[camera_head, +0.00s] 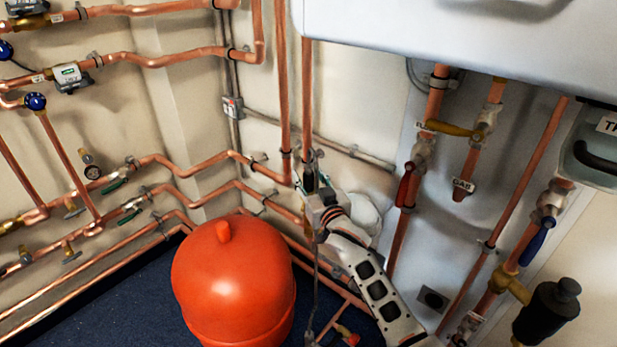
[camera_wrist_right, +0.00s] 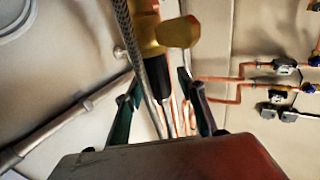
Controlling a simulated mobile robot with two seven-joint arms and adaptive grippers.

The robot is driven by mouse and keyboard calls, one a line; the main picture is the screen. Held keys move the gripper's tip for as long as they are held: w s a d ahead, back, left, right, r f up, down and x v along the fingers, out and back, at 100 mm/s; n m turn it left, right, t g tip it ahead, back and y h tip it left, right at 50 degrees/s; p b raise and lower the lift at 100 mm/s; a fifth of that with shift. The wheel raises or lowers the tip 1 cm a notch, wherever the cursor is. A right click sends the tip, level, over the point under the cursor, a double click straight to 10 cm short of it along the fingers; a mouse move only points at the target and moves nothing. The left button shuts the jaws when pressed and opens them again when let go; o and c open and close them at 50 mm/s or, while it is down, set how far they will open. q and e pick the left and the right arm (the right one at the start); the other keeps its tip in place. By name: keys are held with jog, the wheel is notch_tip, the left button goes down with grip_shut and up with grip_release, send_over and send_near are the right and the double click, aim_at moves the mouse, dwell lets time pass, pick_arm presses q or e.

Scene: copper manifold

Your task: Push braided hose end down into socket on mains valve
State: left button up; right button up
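My right gripper (camera_head: 314,172) is beside the vertical copper pipes near the wall corner, left of the grey panel. In the right wrist view its two fingers (camera_wrist_right: 160,84) stand apart. A grey braided hose (camera_wrist_right: 133,45) runs down from the top edge and passes between the fingers, nearer the left one; I see no grip on it. A brass fitting (camera_wrist_right: 178,32) shows just beyond the fingertips, with a dark sleeve below it. I cannot tell whether this is the mains valve. The hose end and socket cannot be made out. My left gripper is not in view.
A red vessel (camera_head: 235,280) stands on the dark blue floor left of my right arm. A white casing (camera_head: 480,35) overhangs at the upper right. Copper pipes with valves (camera_head: 423,150) line the grey panel, and further pipes (camera_head: 180,165) cross the left wall.

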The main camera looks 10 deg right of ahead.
jog(key=shift+s+f, duration=0.1)
jog(key=shift+s+d, duration=0.1)
jog(key=shift+s, duration=0.4)
jog(key=s, duration=0.6)
jog(key=shift+s+d, duration=0.4)
jog(key=shift+d, duration=0.05)
